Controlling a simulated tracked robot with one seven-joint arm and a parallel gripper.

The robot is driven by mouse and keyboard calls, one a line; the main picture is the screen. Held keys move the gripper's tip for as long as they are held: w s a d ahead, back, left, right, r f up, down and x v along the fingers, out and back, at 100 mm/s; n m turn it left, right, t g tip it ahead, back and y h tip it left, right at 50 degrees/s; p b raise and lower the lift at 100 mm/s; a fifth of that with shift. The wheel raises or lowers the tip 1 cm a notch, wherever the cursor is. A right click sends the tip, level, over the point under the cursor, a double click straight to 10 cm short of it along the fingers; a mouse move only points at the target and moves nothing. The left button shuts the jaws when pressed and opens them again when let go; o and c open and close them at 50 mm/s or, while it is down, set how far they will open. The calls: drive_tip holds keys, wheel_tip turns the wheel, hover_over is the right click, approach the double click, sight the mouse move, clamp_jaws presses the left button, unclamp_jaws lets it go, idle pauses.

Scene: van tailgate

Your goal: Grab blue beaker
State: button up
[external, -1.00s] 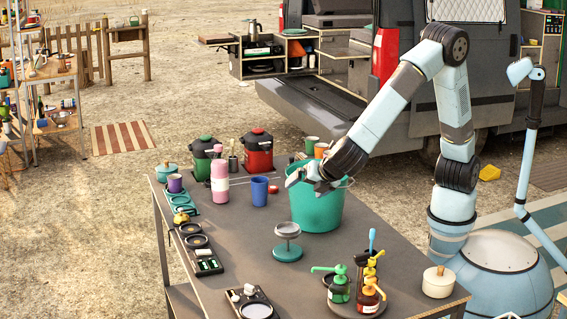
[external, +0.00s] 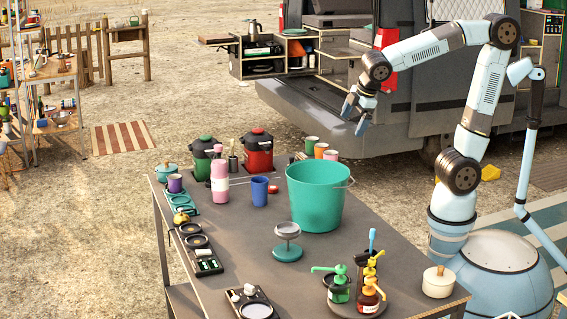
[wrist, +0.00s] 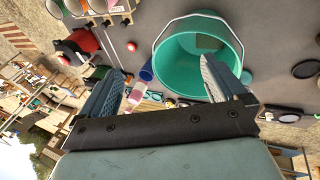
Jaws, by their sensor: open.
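The blue beaker (external: 259,191) stands upright on the grey table, right of a pink bottle and left of the green bucket (external: 315,197). In the wrist view the blue beaker (wrist: 146,71) shows between my fingers, beyond them and beside the bucket (wrist: 180,60). My gripper (external: 355,116) is open and empty. It is raised well above the table, up and to the right of the beaker, with its fingers pointing down. It touches nothing.
The bucket stands close to the beaker's right. The pink bottle (external: 219,181) stands to its left, and red and green pots (external: 257,152) stand behind. The van's tailgate (external: 310,100) lies behind the table.

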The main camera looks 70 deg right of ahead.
drive_tip(key=shift+s+d+r+m+t+y, duration=0.7)
drive_tip(key=shift+s+d+m, duration=4.35)
drive_tip(key=shift+s, duration=1.2)
drive_tip(key=w+d+f+n+t, duration=0.15)
drive_tip(key=w+f, duration=0.25)
drive_tip(key=w, duration=0.9)
drive_tip(key=w+f+n+t, duration=0.2)
drive_tip(key=w+f+t, duration=0.1)
drive_tip(key=w, duration=1)
drive_tip(key=n+t+y, duration=0.2)
drive_tip(key=n+y, duration=0.2)
drive_tip(key=y, duration=0.4)
approach(255, 185)
drive_tip(key=s+d, duration=0.1)
drive_tip(key=d, duration=0.3)
drive_tip(key=x, duration=1.3)
drive_tip(key=shift+a, duration=0.1)
drive_tip(key=shift+s, duration=0.1)
drive_tip(key=c, duration=1)
